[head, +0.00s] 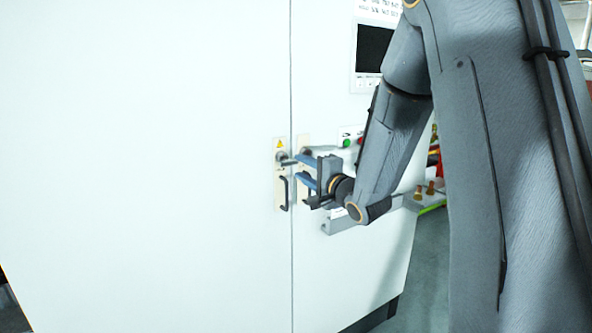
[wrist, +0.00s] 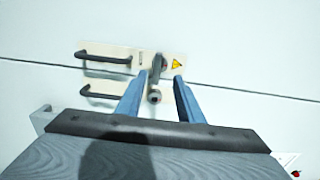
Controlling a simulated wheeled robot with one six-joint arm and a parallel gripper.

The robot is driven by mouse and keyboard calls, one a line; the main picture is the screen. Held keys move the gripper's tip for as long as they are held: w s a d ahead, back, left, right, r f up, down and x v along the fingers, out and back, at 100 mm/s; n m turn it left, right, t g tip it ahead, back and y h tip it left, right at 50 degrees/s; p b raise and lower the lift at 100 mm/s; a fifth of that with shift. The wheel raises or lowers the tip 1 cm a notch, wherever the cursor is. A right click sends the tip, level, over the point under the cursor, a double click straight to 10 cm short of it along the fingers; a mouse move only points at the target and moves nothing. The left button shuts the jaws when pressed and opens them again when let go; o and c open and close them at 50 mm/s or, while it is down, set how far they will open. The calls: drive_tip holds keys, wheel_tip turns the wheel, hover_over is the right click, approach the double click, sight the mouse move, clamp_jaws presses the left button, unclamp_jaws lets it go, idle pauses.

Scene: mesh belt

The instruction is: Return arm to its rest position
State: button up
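My gripper (head: 303,170) is in front of a white cabinet (head: 150,170), close to its door seam. In the wrist view my gripper (wrist: 152,90) has its two blue-grey fingers apart, with a gap between them. A dark latch knob (wrist: 156,66) on the cabinet shows between and beyond the fingertips. I cannot tell whether the fingers touch it. Nothing is seen held. My arm (head: 392,140) reaches from the right side of the head view, bent down and then left toward the cabinet.
Two black handles, one of them a door handle (head: 284,193), flank the seam. A dark screen (head: 373,48) and green and red buttons (head: 347,143) are on the cabinet's right part. A grey bracket (head: 340,224) juts out below my gripper. Grey floor (head: 425,270) shows at right.

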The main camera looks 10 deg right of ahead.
drive_tip(key=shift+s+d, duration=0.1)
drive_tip(key=shift+s, duration=0.3)
drive_tip(key=s+d+f+n+g+h+b, duration=0.1)
drive_tip(key=s+f+n+g+h, duration=0.3)
drive_tip(key=f, duration=0.4)
drive_tip(key=s+d+f+n+g+h+b, duration=0.1)
drive_tip(key=s+f+n+g+b, duration=0.2)
drive_tip(key=s+f, duration=0.35)
drive_tip(key=s+a+f+n+g, duration=0.2)
drive_tip(key=s+f+n+g, duration=0.1)
drive_tip(key=s, duration=0.7)
drive_tip(key=s+a+f+n+g, duration=0.1)
drive_tip(key=s+f+n+g, duration=0.3)
drive_tip(key=s, duration=0.7)
drive_tip(key=shift+a+f+g+h, duration=0.35)
drive_tip(key=shift+f+g, duration=0.4)
drive_tip(key=shift+g, duration=0.15)
drive_tip(key=shift+c, duration=0.4)
